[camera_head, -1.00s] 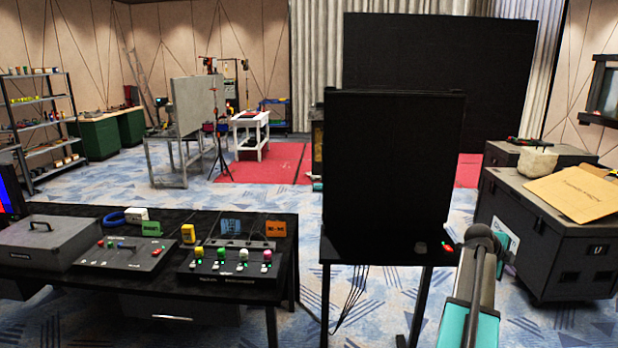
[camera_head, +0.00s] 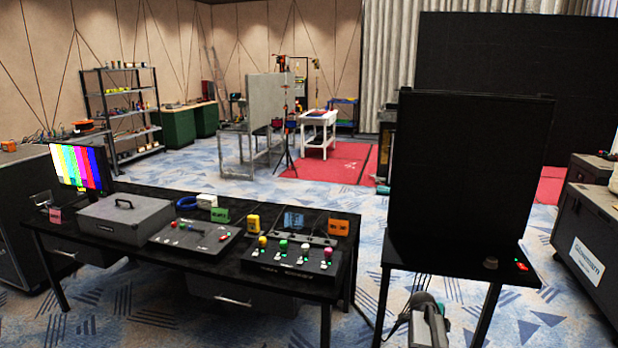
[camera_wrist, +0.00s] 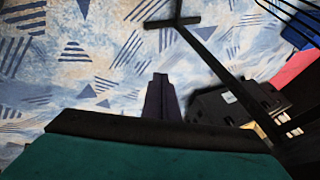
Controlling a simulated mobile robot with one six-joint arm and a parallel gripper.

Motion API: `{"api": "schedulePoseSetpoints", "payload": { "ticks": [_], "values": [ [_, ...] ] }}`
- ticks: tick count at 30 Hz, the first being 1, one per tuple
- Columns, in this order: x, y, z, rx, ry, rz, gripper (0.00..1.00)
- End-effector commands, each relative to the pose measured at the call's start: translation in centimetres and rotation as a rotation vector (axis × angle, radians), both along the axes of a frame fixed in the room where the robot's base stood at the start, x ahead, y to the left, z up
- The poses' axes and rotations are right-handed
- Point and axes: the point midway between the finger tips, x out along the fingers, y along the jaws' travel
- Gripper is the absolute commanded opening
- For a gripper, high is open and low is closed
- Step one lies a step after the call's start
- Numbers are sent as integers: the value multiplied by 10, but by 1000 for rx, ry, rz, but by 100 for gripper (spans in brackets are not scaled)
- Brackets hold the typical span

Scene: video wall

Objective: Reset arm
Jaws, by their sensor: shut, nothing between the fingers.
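My gripper (camera_wrist: 160,85) shows in the wrist view as dark fingers pressed together with nothing between them, over blue patterned carpet. Part of my arm (camera_head: 428,318) shows at the bottom of the head view, in front of the black stand and low beside its legs. The gripper itself cannot be made out in the head view.
A black stand (camera_head: 465,262) with an upright black panel (camera_head: 470,170) is close at right. A desk (camera_head: 110,260) at left holds a grey case, control panels and a colour-bar monitor (camera_head: 80,168). A black case (camera_head: 590,250) is at far right. Carpet is open beyond the desk.

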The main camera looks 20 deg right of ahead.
Motion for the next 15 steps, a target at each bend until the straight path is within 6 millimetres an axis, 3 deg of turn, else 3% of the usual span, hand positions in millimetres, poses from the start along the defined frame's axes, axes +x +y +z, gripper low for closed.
{"api": "schedulePoseSetpoints", "payload": {
  "ticks": [1,8,15],
  "values": [
    [3,23,-17,19,23,34,0],
    [4,117,-84,105,141,205,0],
    [-18,213,-147,195,288,416,0]
  ]
}}
